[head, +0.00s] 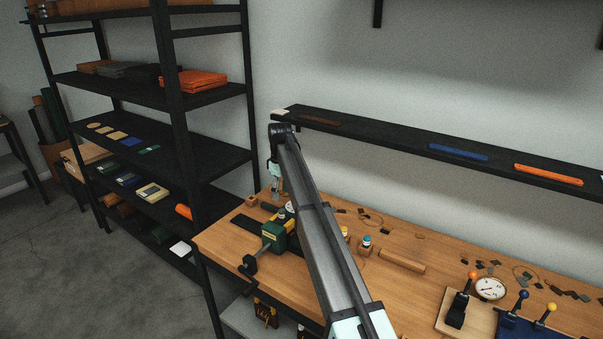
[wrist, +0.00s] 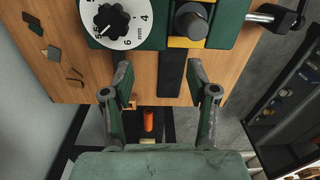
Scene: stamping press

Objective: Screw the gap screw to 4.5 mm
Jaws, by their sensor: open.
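The green stamping press (head: 273,237) stands at the left end of the wooden bench, partly hidden by my arm. In the wrist view, its green body (wrist: 234,22) fills the top. A white dial (wrist: 143,28) numbered in mm surrounds a black knob (wrist: 112,19). I cannot tell its exact setting. To its right, a grey round knob (wrist: 190,22) sits in a yellow-edged recess. I cannot tell which knob is the gap screw. My gripper (wrist: 159,70) is open and empty, its fingers apart below the two knobs. In the head view, my gripper (head: 276,188) hangs behind the press.
A metal lever with a black handle (wrist: 279,17) sticks out to the press's right. A dark strip (wrist: 171,75) lies on the bench between my fingers. A black shelf rack (head: 210,160) stands left of the bench. A gauge (head: 489,288) and ball-topped levers stand at right.

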